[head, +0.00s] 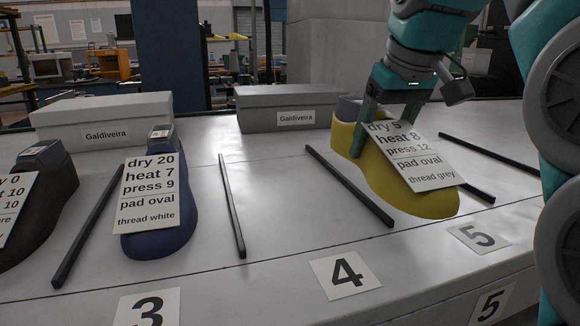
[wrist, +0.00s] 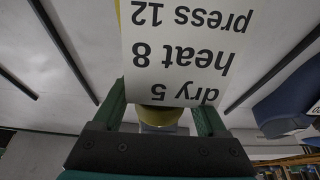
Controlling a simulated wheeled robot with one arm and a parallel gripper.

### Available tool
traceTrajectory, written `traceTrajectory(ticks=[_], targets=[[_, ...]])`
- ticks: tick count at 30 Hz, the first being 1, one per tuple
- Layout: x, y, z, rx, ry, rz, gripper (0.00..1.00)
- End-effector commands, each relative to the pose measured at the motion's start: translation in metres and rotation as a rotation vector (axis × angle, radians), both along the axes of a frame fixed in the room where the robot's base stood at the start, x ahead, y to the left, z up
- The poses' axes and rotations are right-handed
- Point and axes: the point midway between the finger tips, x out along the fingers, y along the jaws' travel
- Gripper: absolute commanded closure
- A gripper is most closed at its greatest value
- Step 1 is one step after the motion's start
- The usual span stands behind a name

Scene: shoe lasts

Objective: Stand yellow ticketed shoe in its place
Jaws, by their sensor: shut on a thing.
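The yellow shoe (head: 405,190) is upright, its toe toward the front edge of the bench, in the lane between two black bars behind the number 5 card (head: 478,236). Its white ticket (head: 412,160) reads dry 5, heat 8, press 12, pad oval, thread grey, and lies over its top. My gripper (head: 385,122) is shut on the shoe at its heel end. In the wrist view my gripper (wrist: 161,118) has a finger on each side of the shoe, and the ticket (wrist: 185,50) covers most of it. I cannot tell whether the sole touches the bench.
Black bars (head: 348,185) and (head: 475,190) flank the yellow shoe; the right one is partly hidden by it. The lane behind the number 4 card (head: 345,275) is empty. A blue shoe (head: 160,240) stands behind card 3 (head: 147,308). Grey boxes (head: 285,107) stand at the back.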

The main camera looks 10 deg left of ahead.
Motion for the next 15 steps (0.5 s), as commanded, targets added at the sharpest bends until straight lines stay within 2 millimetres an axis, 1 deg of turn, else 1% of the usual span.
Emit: traceTrajectory(ticks=[8,15], targets=[[0.011,0.054,-0.006,-0.002,0.0,0.005,1.0],[0.021,0.106,-0.009,-0.002,-0.002,0.006,1.0]])
